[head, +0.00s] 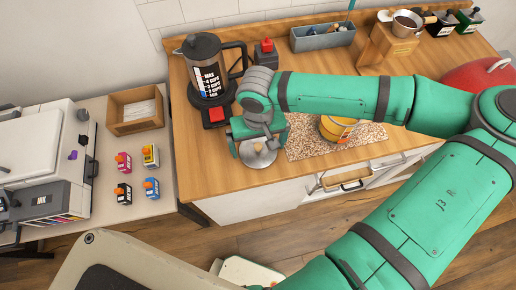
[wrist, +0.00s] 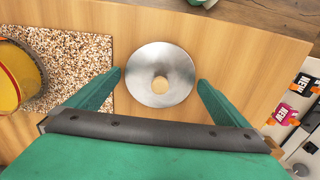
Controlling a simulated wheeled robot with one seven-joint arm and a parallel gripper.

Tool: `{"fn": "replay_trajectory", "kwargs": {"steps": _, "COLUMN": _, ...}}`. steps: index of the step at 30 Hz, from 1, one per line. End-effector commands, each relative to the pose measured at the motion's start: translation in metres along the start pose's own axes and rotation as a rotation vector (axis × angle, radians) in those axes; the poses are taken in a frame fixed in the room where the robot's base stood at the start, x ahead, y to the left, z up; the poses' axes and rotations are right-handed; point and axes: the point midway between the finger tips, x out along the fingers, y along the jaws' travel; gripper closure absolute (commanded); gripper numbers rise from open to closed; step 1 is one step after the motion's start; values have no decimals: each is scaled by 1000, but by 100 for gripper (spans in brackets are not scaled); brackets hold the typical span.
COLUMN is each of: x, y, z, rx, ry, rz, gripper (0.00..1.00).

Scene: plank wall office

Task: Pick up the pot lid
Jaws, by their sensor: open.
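The pot lid (wrist: 143,76) is a round silver disc with a tan round centre, lying on the wooden counter (wrist: 225,40) in the wrist view. In the head view the lid (head: 258,157) shows partly below my gripper, near the counter's front edge. My gripper (wrist: 159,80) is open, with one green finger on each side of the lid's near part in the wrist view. The fingers look apart from the lid, and nothing is held. My gripper (head: 257,143) covers part of the lid in the head view, so their height gap is hard to judge.
A yellow pot (head: 336,128) stands on a speckled mat (head: 305,146) to the right. A coffee press (head: 207,75) stands behind left. A side table (head: 165,185) with small ink bottles and a printer is at left. The counter's front edge is close to the lid.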

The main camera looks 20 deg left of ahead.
Motion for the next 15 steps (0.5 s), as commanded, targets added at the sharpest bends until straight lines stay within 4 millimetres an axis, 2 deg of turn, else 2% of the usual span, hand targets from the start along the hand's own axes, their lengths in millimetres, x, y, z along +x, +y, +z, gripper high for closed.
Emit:
{"fn": "replay_trajectory", "kwargs": {"steps": 2, "x": 0, "y": 0, "z": 0, "rx": 0, "ry": 0, "rz": 0, "gripper": 2}}
{"fn": "replay_trajectory", "kwargs": {"steps": 6, "x": 0, "y": 0, "z": 0, "rx": 0, "ry": 0, "rz": 0, "gripper": 34}}
{"fn": "replay_trajectory", "kwargs": {"steps": 15, "x": -1, "y": 0, "z": 0, "rx": 0, "ry": 1, "rz": 0, "gripper": 35}}
